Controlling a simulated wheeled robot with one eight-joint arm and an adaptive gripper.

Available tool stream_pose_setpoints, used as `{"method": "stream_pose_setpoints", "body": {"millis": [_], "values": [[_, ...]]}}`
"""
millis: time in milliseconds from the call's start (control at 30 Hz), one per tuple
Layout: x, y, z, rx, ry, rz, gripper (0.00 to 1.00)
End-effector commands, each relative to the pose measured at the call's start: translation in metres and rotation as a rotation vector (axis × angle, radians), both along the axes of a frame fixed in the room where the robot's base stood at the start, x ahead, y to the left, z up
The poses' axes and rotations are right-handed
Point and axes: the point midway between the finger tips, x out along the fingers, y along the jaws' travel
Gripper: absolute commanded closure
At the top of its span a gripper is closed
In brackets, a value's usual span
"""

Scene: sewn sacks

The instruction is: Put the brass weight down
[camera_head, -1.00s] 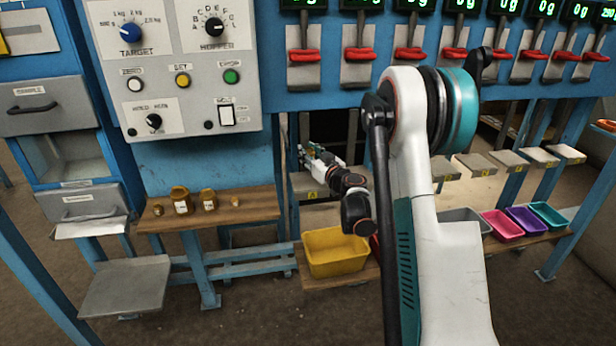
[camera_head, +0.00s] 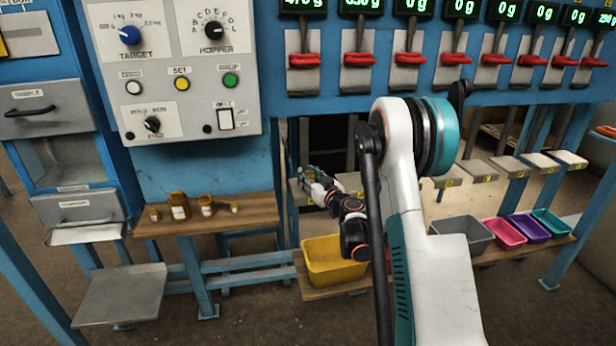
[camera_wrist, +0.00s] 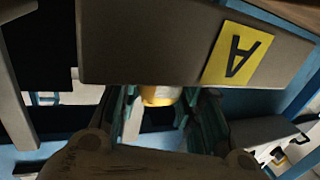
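My gripper (camera_head: 306,178) is at the far end of my arm, small in the head view, by the leftmost grey plate. In the wrist view, my gripper (camera_wrist: 160,112) has its dark teal fingers on both sides of a shiny yellow, brass-coloured piece, the brass weight (camera_wrist: 160,94). The fingers look shut on it. The grey plate with a yellow A label (camera_wrist: 165,45) hides part of the weight. Whether the weight touches the plate cannot be told. In the head view the held weight is too small to make out.
Several brass-brown weights (camera_head: 179,206) stand on the wooden shelf (camera_head: 255,211) at left. A yellow bin (camera_head: 330,268) stands below my gripper. Grey, pink, purple and teal trays (camera_head: 504,233) are at right. Red-handled levers (camera_head: 358,59) and displays line the blue frame above.

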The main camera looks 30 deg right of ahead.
Motion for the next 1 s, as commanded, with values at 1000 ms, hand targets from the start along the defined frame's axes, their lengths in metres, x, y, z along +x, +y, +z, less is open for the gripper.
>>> {"method": "stream_pose_setpoints", "body": {"millis": [1000], "values": [[-0.093, -0.005, 0.005, 0.0, 0.0, -0.002, 0.48]]}}
